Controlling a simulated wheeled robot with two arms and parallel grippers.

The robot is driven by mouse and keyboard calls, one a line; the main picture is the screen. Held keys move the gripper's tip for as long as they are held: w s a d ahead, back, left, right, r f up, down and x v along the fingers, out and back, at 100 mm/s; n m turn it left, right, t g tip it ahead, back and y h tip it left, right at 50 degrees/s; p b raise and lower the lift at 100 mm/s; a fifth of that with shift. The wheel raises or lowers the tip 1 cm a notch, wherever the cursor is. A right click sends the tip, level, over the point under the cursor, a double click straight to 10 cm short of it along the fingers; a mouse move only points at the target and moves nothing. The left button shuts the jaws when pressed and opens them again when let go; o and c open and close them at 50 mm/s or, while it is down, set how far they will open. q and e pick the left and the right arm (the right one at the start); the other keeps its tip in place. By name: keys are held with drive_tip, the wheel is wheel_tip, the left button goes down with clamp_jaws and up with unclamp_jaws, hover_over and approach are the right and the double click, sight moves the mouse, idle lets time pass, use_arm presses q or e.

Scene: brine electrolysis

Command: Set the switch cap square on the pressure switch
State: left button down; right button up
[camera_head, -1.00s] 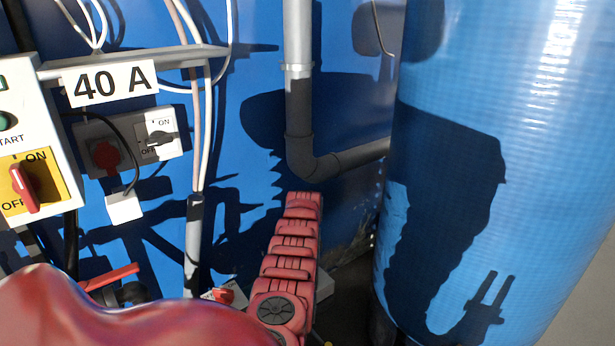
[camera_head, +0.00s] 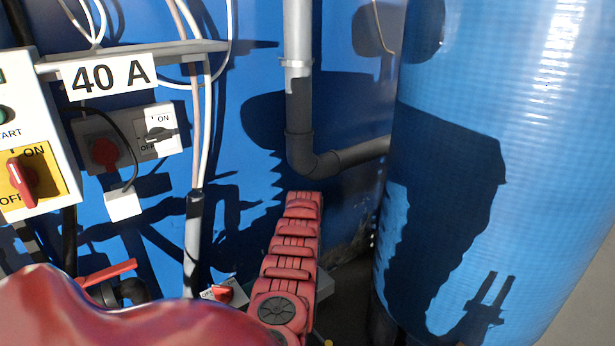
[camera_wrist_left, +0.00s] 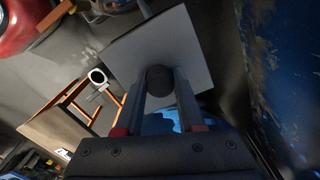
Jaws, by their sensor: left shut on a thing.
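In the left wrist view my left gripper (camera_wrist_left: 160,82) is shut on a dark round knob. The knob sits against a flat grey square plate (camera_wrist_left: 185,45), which I take to be the switch cap. The plate looks tilted in the picture, and its far side is hidden. I cannot make out the pressure switch for certain in either view. Neither gripper itself shows in the head view, where a red segmented part (camera_head: 290,262), probably on my arm, covers the lower middle.
A blue wall carries a START panel (camera_head: 25,150), a grey switch box (camera_head: 158,133), a 40 A label (camera_head: 108,78) and cables. A grey pipe (camera_head: 300,105) bends right toward a large blue tank (camera_head: 540,130). A small red-knobbed switch (camera_head: 224,293) sits low beside the red segments.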

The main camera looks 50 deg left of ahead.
use_arm(q)
drive_tip(key=shift+c, duration=2.2)
unclamp_jaws()
drive_tip(key=shift+r+p, duration=0.3)
wheel_tip(320, 180, up, 3)
drive_tip(key=shift+w+f+p, duration=0.1)
drive_tip(key=shift+w+p, duration=0.05)
drive_tip(key=shift+p, duration=0.7)
wheel_tip(320, 180, up, 14)
